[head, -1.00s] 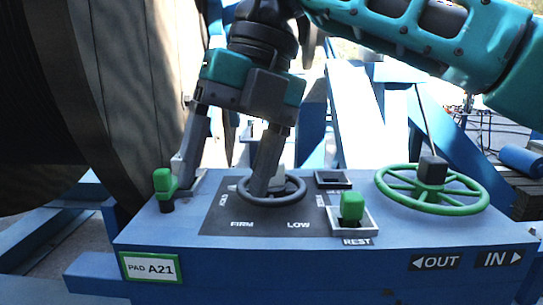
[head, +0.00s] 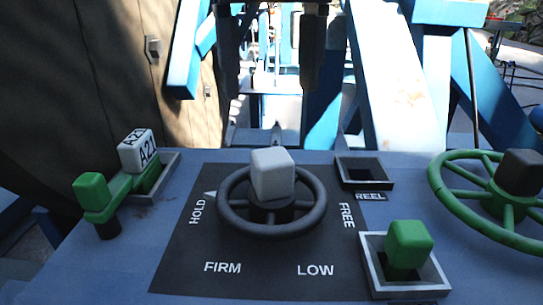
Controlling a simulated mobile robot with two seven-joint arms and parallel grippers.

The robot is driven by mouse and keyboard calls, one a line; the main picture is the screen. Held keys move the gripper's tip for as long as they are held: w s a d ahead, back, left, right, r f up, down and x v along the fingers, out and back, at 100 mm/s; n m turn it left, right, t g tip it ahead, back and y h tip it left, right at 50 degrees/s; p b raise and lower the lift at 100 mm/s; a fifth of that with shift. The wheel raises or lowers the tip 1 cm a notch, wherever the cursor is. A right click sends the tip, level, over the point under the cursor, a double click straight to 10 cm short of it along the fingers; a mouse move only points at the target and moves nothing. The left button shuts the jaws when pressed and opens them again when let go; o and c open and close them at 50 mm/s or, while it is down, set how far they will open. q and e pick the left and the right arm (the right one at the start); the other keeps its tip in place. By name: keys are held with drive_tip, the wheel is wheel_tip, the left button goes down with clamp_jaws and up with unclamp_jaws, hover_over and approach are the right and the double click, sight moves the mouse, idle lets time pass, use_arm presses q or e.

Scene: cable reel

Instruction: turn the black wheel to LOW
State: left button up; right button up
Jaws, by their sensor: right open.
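The black wheel (head: 314,214) lies on a dark plate (head: 180,265) in the middle of the blue console, with a pale grey block (head: 272,172) standing on its hub. Labels around it read HOLD at left, FIRM at front left, LOW at front right and FREE at right. A small white triangle (head: 210,193) shows just outside the rim by HOLD. My right gripper (head: 269,90) hangs at the top of the view, above and beyond the wheel. Its two dark fingers are apart and empty, clear of the block. My left gripper is out of view.
A green-handled lever with a white A21 tag (head: 137,150) is left of the wheel. A green knob (head: 408,245) in a square socket is at front right, an empty REEL socket (head: 364,171) behind it. A green handwheel (head: 450,195) is at far right.

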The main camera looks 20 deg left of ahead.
sight(271, 154)
wheel_tip(271, 154, down, 12)
drive_tip(key=shift+r+b, duration=0.25)
drive_tip(key=shift+b, duration=0.7)
clamp_jaws()
